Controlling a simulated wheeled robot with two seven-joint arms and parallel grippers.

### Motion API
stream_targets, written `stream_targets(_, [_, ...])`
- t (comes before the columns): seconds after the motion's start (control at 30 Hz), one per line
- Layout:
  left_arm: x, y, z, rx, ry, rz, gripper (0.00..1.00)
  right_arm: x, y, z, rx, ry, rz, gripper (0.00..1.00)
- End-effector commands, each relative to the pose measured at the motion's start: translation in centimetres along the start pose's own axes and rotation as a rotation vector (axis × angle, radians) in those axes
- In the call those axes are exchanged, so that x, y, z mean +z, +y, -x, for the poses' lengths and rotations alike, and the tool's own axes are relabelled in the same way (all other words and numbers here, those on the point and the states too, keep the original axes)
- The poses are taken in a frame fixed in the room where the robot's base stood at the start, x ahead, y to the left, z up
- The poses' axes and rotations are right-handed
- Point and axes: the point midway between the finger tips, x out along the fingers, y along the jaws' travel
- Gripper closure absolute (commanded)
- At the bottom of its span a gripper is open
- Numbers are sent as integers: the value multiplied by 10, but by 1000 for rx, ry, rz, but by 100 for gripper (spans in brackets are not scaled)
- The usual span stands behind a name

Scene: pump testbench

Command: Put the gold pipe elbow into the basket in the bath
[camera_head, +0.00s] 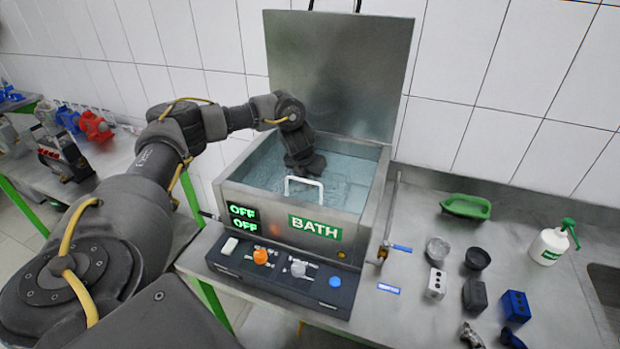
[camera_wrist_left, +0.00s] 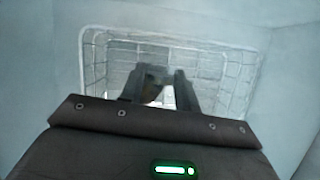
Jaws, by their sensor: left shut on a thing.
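My left gripper (camera_head: 306,166) reaches down into the open bath (camera_head: 350,180), above the water and just behind the white basket handle (camera_head: 304,183). In the left wrist view my left gripper (camera_wrist_left: 160,80) points down into the white wire basket (camera_wrist_left: 90,65). Its fingers are shut on a small dark brownish piece (camera_wrist_left: 152,93), which I take to be the gold pipe elbow, mostly hidden between the fingers. Whether it touches the basket floor I cannot tell. In the head view the held piece is hidden. My right gripper is not in view.
The bath lid (camera_head: 338,70) stands open at the back. A control panel (camera_head: 285,272) with knobs is in front. On the right bench are a green tray (camera_head: 466,206), a white bottle (camera_head: 549,245), a blue block (camera_head: 515,306) and several small parts.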

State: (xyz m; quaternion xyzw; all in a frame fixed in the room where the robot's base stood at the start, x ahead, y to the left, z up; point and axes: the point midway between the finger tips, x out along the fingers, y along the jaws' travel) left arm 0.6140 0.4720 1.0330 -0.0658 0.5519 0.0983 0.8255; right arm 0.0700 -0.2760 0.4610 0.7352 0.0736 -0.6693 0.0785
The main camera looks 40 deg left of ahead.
Motion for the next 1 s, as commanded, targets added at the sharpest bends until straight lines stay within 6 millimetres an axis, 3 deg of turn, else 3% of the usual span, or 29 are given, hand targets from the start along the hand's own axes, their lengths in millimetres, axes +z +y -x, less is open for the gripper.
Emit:
stream_targets(0.13, [-4,0,-10,1,0,0,98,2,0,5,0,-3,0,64])
stream_targets(0.47, [-5,0,-14,1,-2,0,98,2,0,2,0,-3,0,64])
stream_targets(0.5, [-5,0,-14,1,-1,0,65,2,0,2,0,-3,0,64])
stream_targets(0.63, [-5,0,-13,1,-1,0,48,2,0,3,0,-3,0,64])
stream_targets(1.0, [-4,0,-8,0,-2,0,46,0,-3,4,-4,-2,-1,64])
